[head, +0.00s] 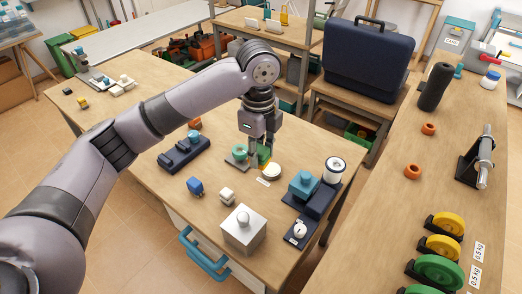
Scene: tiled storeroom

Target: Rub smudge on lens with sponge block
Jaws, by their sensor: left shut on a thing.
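My left gripper (259,158) reaches down over the middle of the wooden table and is shut on a small green and yellow block (265,154), which looks like the sponge block. The fingers partly hide it. A round pale disc (272,172), probably the lens, lies just right of and in front of the fingertips. Whether the block touches the disc I cannot tell, and no smudge can be made out at this size. My right gripper is not in view.
A green round piece (240,153) stands close left of the gripper. A dark blue fixture (184,154), a blue cube (196,186), a silver box (243,230) and a blue stand (303,184) surround it. A dark case (367,58) stands behind.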

